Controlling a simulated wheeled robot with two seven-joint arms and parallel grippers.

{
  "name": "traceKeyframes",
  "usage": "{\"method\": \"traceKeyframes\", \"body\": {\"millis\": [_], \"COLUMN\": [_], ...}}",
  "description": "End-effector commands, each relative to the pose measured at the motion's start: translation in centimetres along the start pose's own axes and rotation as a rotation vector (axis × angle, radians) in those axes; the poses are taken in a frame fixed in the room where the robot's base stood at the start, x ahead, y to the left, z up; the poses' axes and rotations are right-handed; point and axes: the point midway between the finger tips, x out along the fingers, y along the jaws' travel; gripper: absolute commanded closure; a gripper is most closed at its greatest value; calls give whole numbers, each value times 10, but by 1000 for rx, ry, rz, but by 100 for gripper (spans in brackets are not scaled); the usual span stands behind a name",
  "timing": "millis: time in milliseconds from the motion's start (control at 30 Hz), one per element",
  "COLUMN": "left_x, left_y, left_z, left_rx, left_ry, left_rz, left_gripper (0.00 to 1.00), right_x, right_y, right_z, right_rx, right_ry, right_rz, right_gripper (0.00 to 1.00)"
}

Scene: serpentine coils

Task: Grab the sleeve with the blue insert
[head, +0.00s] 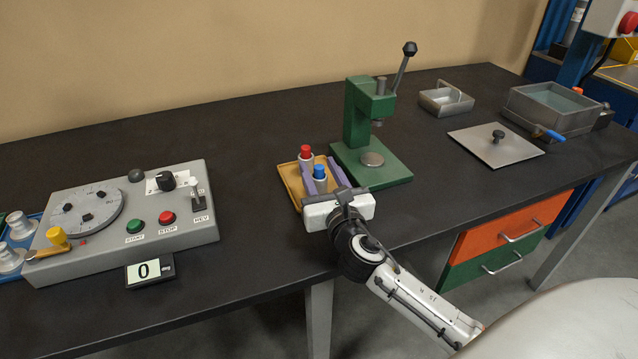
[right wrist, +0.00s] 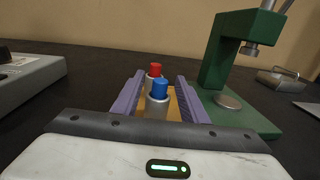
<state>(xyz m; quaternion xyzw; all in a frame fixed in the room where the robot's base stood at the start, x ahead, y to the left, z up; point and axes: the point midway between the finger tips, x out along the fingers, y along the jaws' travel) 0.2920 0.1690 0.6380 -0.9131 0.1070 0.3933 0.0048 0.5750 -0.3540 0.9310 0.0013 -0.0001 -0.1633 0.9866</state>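The sleeve with the blue insert (head: 320,173) is a grey cylinder with a blue top, standing upright at the near side of a tan tray (head: 291,185). It also shows in the right wrist view (right wrist: 158,102). The sleeve with the red insert (head: 306,155) stands just behind it, also in the right wrist view (right wrist: 154,76). My right gripper (head: 321,172) is open, with its purple fingers on either side of the blue-topped sleeve. In the right wrist view a gap shows on each side of that sleeve. My left gripper is not in view.
A grey control box (head: 125,220) with a dial and buttons is at the left. A metal bath (head: 550,108), flat lid (head: 497,146) and small metal tray (head: 445,101) are at the right.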

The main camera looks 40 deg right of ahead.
Motion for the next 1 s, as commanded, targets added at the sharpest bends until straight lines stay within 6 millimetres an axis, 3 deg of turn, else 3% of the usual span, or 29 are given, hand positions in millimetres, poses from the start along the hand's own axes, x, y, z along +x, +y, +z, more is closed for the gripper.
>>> {"method": "traceKeyframes", "body": {"millis": [267,533,833,1000], "left_x": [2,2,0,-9], "left_y": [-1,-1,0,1], "left_z": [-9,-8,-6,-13], "left_rx": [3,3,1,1], "left_ry": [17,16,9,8], "left_rz": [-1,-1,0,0], "left_gripper": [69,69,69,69], "right_x": [5,5,5,5], "right_y": [0,0,0,0], "right_z": [0,0,4,30], "right_rx": [0,0,-1,-1], "right_ry": [1,1,-2,-6], "right_rz": [0,0,1,3], "right_gripper": [60,100,100,100]}}
